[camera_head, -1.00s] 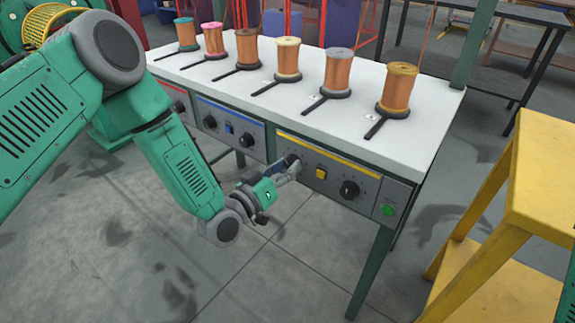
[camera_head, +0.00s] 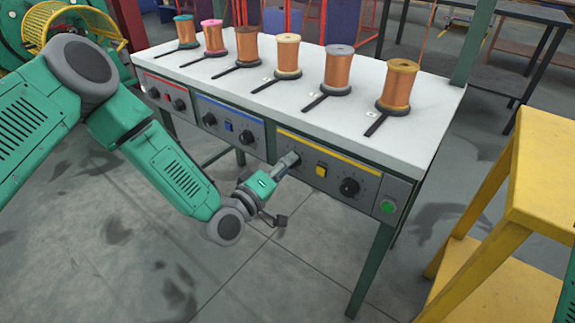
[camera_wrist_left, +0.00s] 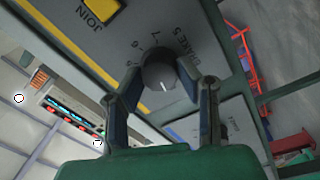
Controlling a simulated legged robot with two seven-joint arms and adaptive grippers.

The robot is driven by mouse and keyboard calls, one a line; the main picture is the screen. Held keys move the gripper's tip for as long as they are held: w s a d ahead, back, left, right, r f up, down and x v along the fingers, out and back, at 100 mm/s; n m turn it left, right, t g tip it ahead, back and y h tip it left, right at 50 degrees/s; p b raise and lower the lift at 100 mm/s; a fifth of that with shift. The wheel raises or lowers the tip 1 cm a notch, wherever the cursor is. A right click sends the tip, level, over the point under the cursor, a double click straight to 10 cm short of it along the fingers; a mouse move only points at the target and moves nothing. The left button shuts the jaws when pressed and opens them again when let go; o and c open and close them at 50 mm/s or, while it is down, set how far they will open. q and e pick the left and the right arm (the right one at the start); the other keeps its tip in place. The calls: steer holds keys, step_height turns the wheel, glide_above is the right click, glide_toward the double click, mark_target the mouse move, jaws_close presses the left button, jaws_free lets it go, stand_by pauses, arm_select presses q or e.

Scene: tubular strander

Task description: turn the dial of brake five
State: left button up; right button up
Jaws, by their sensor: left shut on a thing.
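The brake five dial (camera_wrist_left: 159,70) is a round dark knob with a white mark, beside the printed word BRAKE 5 and numbers on a grey panel. In the left wrist view it sits between the two fingers of my left gripper (camera_wrist_left: 162,92), which is shut on it. In the head view my left gripper (camera_head: 287,163) reaches the left end of the yellow-striped panel (camera_head: 335,172), and it hides the dial there. My right gripper is out of view.
A yellow button (camera_head: 321,170), another black dial (camera_head: 349,187) and a green button (camera_head: 388,207) lie to the right. The white bench top (camera_head: 250,105) above holds several wire spools. A yellow step stand (camera_head: 540,180) stands at right.

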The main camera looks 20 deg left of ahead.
arm_select(q)
steer(key=shift+s+a+f+n, duration=0.1)
steer(key=shift+s+f+n, duration=0.05)
steer(key=shift+f+n, duration=0.2)
steer(key=o, duration=1.1)
steer(key=shift+o, duration=0.2)
steer(key=shift+r, duration=0.1)
steer(key=shift+a, duration=0.1)
steer(key=v, duration=1.2)
